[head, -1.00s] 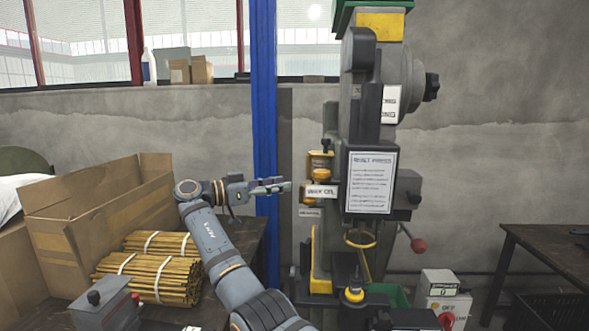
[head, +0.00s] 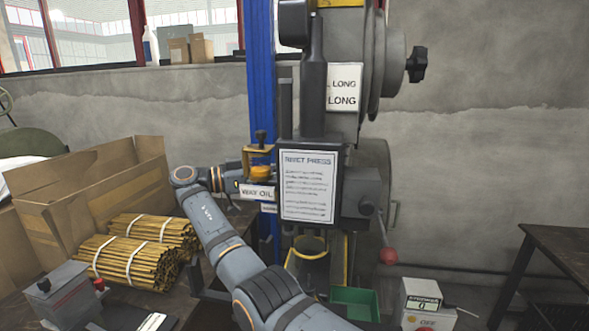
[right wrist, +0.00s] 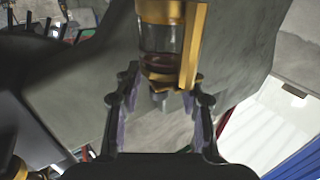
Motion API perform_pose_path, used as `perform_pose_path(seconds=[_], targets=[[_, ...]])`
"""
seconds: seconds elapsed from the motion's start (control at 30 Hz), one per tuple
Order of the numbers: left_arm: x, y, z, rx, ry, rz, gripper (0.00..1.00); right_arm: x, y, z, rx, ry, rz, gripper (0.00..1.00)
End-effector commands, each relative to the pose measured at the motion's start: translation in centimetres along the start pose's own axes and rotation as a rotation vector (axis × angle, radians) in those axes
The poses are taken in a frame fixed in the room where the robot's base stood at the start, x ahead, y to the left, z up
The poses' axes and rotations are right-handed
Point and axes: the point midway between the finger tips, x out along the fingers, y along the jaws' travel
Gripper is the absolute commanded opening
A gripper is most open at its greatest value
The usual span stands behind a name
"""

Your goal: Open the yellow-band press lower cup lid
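The press (head: 308,190) has a yellow band (head: 340,3) at the top edge of the head view. On its left side is a brass-yellow oil cup (head: 261,172) with a dark knob (head: 261,137) above, over an oil sign (head: 258,193). My right arm reaches up to that sign's left side, and its fingertips are largely hidden there. In the right wrist view, a cup with gold fittings and dark glass (right wrist: 160,45) hangs just beyond the open fingers of my right gripper (right wrist: 162,110). The fingers look empty. I cannot tell whether the lid is open. My left gripper is not in view.
A blue post (head: 262,100) stands behind the press. A cardboard box (head: 95,190) and bundled sticks (head: 130,255) lie on the left bench. A red-knobbed lever (head: 388,256), green tray (head: 355,302) and control box (head: 428,305) are at right. Another gold fitting (right wrist: 15,170) shows in the wrist view.

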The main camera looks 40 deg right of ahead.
Motion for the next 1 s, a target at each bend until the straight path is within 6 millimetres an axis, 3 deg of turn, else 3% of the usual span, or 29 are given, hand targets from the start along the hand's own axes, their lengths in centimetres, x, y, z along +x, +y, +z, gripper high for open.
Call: perform_pose_path(seconds=[0.3,0.6,1.0], targets=[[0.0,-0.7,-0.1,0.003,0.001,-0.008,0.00,-0.2,0.1,0.0,0.000,0.000,0.000,0.39],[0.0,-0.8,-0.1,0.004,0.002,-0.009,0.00,-0.1,0.1,0.0,0.000,-0.001,0.000,0.00],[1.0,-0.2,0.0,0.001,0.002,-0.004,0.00,-0.1,0.0,0.4,0.002,-0.002,-0.042,0.00]])
